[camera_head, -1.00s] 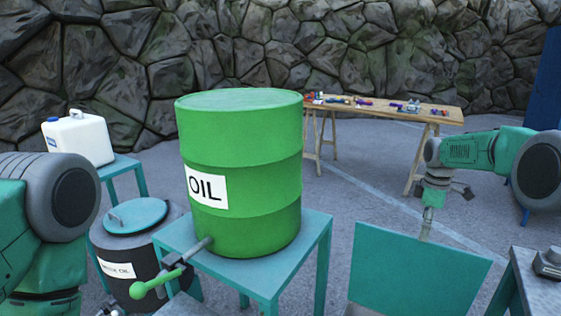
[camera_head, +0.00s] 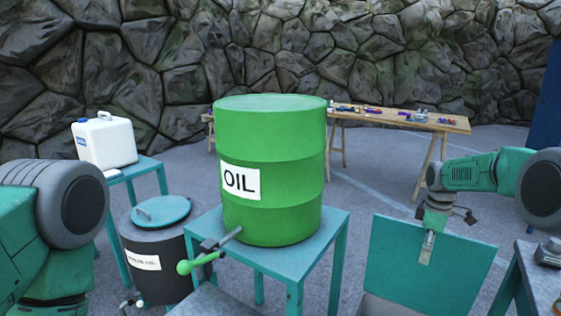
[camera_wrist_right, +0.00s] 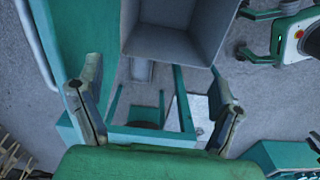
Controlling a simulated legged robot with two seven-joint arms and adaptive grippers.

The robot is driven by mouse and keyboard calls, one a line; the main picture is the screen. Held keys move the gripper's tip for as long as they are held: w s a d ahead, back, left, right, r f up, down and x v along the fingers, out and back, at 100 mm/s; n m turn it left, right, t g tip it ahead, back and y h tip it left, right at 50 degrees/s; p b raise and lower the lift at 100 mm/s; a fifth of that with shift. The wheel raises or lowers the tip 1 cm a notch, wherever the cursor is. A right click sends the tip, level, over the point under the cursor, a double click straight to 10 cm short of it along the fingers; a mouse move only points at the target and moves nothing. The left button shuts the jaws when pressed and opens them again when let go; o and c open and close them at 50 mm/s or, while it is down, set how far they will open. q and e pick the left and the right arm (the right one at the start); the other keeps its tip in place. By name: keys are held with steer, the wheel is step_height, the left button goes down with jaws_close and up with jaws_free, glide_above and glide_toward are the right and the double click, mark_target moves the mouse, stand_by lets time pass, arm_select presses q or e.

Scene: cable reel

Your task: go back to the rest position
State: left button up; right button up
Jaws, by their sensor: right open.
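My right gripper (camera_head: 428,246) hangs pointing down at the right of the head view, in front of an upright teal panel (camera_head: 435,275). In the right wrist view its two fingers (camera_wrist_right: 158,110) are spread wide with nothing between them. My left arm enters at the left edge of the head view, but its gripper is not visible. The green oil drum (camera_head: 275,170) stands upright on a teal stand (camera_head: 338,225), left of my right gripper and apart from it.
A black drum with a teal lid (camera_head: 160,212) and a white canister (camera_head: 105,143) on a teal table are at left. A wooden table (camera_head: 440,122) with small items stands behind. A grey open bin (camera_wrist_right: 185,30) shows in the right wrist view. A grey-topped table (camera_head: 540,280) is at right.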

steer(key=s+a+f+m+b, duration=0.15)
steer(key=s+a+f, duration=0.25)
steer(key=s+f, duration=0.6)
steer(key=s+a+f+m, duration=0.3)
steer(key=s+a+f, duration=0.3)
steer(key=f, duration=0.6)
steer(key=s+a+f+m+b, duration=0.1)
steer(key=s+a+f+m, duration=0.15)
steer(key=s, duration=1.45)
arm_select(q)
step_height(320, 180, down, 4)
steer(key=shift+r+b, duration=0.2)
steer(key=shift+b, duration=0.35)
arm_select(e)
steer(key=s+d+r+m, duration=0.1)
steer(key=s+r+m, duration=0.2)
steer(key=s, duration=1.2)
steer(key=shift+d+t, duration=0.15)
steer(key=shift+t, duration=0.15)
